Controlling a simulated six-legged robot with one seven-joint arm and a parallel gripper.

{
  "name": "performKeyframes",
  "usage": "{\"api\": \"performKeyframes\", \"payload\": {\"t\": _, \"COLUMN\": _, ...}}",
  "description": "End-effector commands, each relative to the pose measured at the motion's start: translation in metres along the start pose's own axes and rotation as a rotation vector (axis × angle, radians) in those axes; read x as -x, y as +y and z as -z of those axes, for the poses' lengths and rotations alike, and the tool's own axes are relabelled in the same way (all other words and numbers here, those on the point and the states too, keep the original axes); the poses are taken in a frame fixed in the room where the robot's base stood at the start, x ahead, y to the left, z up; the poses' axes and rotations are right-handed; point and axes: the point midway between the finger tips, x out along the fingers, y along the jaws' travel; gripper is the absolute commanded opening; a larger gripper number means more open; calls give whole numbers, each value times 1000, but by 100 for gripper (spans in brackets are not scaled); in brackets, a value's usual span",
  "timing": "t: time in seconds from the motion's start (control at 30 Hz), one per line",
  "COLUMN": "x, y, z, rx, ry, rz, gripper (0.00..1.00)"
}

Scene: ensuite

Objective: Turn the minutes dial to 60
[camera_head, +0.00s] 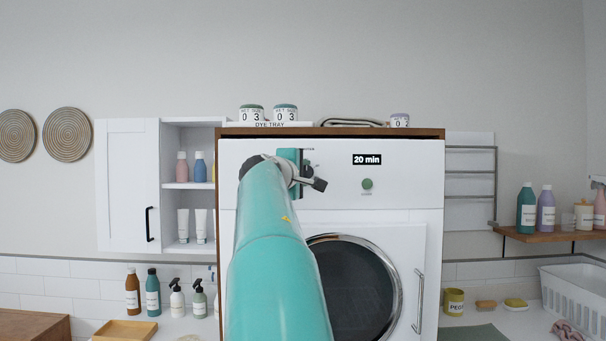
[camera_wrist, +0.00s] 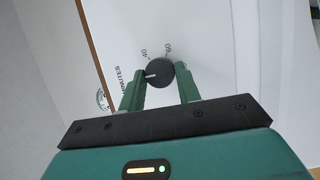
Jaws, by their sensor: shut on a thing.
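The black round minutes dial (camera_wrist: 160,72) sits on the white machine panel in the wrist view. Its white pointer mark points left in that picture, toward the word MINUTES. The tilted numbers at the dial's upper edge look like 40 and 60. My gripper (camera_wrist: 161,87) has its two green fingers on either side of the dial and is shut on it. In the head view, my gripper (camera_head: 301,176) is at the panel's upper part and hides the dial. The display (camera_head: 367,160) on the machine (camera_head: 430,180) reads 20 min.
A green button (camera_head: 367,184) is below the display. A white cabinet (camera_head: 128,185) stands left and a bottle shelf (camera_head: 545,235) right. Jars and a folded cloth sit on top.

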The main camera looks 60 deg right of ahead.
Motion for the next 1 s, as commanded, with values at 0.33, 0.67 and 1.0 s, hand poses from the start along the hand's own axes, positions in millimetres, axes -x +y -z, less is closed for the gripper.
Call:
{"api": "performKeyframes", "payload": {"t": 0.33, "x": 1, "y": 1, "z": 1, "rx": -90, "ry": 2, "rz": 37, "gripper": 10}}
{"api": "performKeyframes", "payload": {"t": 0.67, "x": 1, "y": 4, "z": 1, "rx": -328, "ry": 2, "rz": 136, "gripper": 10}}
{"api": "performKeyframes", "payload": {"t": 1.0, "x": 0, "y": 6, "z": -1, "rx": -627, "ry": 1, "rz": 260, "gripper": 10}}
